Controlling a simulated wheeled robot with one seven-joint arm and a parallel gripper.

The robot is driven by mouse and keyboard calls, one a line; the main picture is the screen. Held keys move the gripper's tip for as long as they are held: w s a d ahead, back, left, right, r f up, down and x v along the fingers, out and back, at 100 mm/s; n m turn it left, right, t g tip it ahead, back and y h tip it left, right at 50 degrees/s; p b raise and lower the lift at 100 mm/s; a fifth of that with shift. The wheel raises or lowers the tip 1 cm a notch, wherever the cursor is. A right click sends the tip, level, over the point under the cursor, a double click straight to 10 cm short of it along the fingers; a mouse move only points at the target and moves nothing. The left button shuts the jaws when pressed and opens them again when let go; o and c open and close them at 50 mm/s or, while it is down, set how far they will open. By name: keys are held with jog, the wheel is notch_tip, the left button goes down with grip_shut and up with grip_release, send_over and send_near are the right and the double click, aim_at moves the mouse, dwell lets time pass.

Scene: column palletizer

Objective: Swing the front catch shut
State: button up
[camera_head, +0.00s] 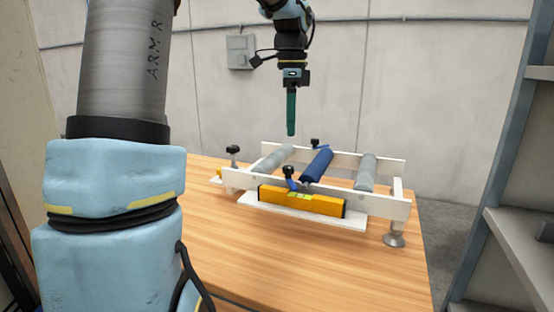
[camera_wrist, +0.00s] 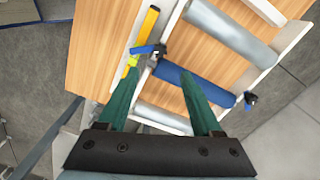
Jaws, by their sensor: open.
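The front catch (camera_head: 290,183) is a small blue lever with a black knob, on the near rail at the near end of the blue roller (camera_head: 317,165). In the wrist view the front catch (camera_wrist: 143,50) sticks outward from the rail, towards the yellow spirit level (camera_wrist: 145,27). The blue roller (camera_wrist: 205,90) lies across the frame between the rails. My gripper (camera_head: 291,132) hangs above the frame, pointing down, clear of the catch. In the wrist view its green fingers (camera_wrist: 160,75) are apart with nothing held between them.
The white roller frame (camera_head: 378,203) stands on a wooden table (camera_head: 300,255). Grey rollers (camera_head: 273,158) lie on either side of the blue one. A similar far catch (camera_head: 315,143) sits on the back rail. A black-knobbed post (camera_head: 232,152) rises at left. A grey shelf (camera_head: 500,150) stands at right.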

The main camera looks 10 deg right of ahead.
aim_at(289, 167)
notch_tip(289, 167, down, 10)
jog(key=shift+f+p, duration=0.2)
jog(key=shift+p, duration=0.35)
grip_shut()
dwell(0.4)
